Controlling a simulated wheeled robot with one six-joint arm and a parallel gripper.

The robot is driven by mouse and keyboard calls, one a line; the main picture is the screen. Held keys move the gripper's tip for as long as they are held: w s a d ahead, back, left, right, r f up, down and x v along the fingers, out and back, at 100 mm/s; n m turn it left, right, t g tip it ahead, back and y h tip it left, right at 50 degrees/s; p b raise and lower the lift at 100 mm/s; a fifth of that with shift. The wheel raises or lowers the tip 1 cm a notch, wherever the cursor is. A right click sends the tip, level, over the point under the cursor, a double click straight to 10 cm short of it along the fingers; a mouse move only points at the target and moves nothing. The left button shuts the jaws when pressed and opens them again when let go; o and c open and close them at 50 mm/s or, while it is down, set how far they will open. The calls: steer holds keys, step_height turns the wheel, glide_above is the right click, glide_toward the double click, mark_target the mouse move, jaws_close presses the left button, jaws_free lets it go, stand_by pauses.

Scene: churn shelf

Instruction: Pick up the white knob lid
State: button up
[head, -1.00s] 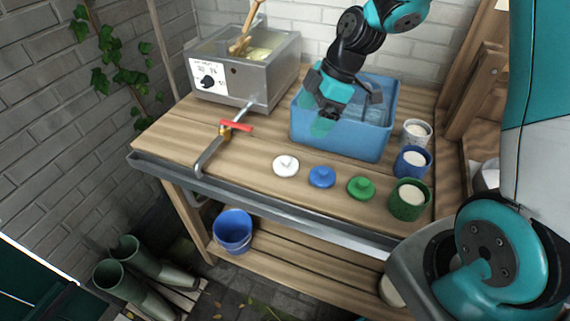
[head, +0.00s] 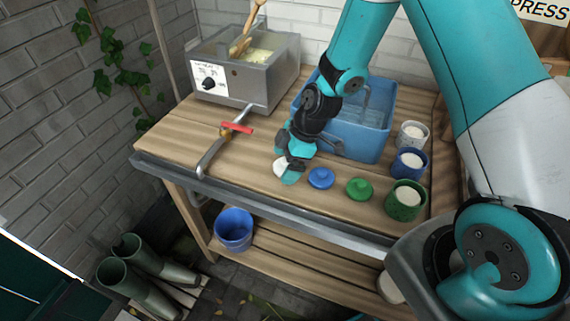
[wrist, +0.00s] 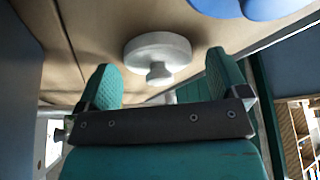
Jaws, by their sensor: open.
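The white knob lid (head: 280,167) lies on the wooden bench near its front edge, partly hidden by my gripper (head: 289,172) in the head view. In the wrist view the lid (wrist: 158,55) is a round white disc with a small knob, seen beyond and between the two teal fingers of my gripper (wrist: 165,84). The fingers are apart and nothing is held between them. I cannot tell whether a finger touches the lid.
A blue lid (head: 321,178) sits just right of the white one, then a green lid (head: 359,189). Several cups, including a green one (head: 404,202), stand at the right. A blue tub (head: 378,125) is behind. A red-handled clamp (head: 237,128) is at the left.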

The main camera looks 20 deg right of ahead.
steer(key=c, duration=1)
step_height(320, 180, up, 20)
steer(key=shift+r+b, duration=0.1)
steer(key=shift+b, duration=0.45)
